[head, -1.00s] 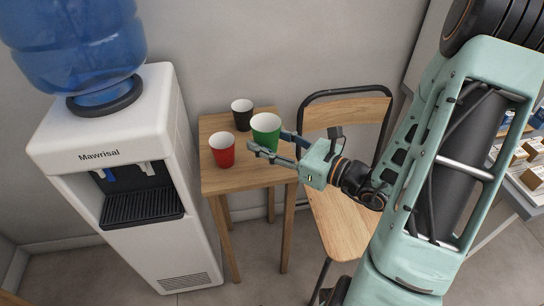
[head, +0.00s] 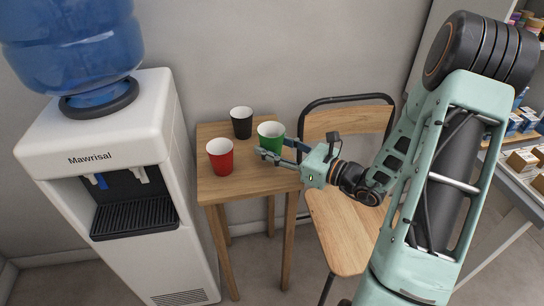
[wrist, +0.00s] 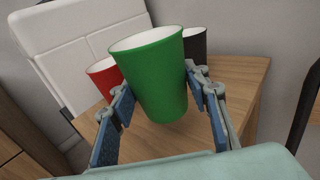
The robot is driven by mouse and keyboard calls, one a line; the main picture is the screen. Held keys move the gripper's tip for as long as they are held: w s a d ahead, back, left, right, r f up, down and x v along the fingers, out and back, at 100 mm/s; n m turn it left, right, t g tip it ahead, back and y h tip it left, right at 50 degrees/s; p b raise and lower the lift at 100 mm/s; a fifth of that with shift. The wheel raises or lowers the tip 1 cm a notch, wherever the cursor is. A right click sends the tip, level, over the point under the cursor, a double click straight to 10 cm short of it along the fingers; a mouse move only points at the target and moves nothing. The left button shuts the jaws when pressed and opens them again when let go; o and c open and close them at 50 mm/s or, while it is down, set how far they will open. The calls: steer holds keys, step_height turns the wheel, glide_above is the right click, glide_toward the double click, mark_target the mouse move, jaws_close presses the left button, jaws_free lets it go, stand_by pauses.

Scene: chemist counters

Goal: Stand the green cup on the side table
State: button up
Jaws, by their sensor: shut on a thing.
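The green cup (head: 270,131) is upright over the right part of the side table (head: 240,187), with its open rim up. My gripper (head: 274,149) is shut on it from the right, one finger on each side. In the wrist view the green cup (wrist: 155,80) stands between the blue finger pads of my gripper (wrist: 160,90), with the wooden tabletop (wrist: 222,82) below it. Its base is at or just above the tabletop; I cannot tell if it touches. The near finger hides its lower part in the head view.
A red cup (head: 221,156) and a black cup (head: 241,122) stand on the table, left of and behind the green cup. A white water dispenser (head: 110,150) is at the left. A wooden chair (head: 340,225) stands at the right. The tabletop's front part is bare.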

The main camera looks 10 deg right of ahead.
steer(key=shift+w+d+f+b, duration=0.1)
steer(key=shift+f+b, duration=0.1)
steer(key=shift+f, duration=0.4)
steer(key=shift+w+a+f+b, duration=0.1)
steer(key=shift+f+b, duration=0.15)
steer(key=shift+f, duration=0.4)
steer(key=shift+w+d+f+b, duration=0.1)
steer(key=shift+f+b, duration=0.1)
steer(key=shift+f, duration=0.4)
steer(key=shift+f, duration=0.1)
steer(key=shift+f, duration=0.1)
steer(key=o, duration=0.8)
steer(key=shift+c, duration=0.2)
steer(key=shift+r, duration=0.2)
steer(key=shift+s+d, duration=0.25)
steer(key=shift+d, duration=0.05)
steer(key=p+v, duration=0.1)
steer(key=v, duration=1)
steer(key=shift+s+p, duration=0.15)
steer(key=shift+p, duration=0.15)
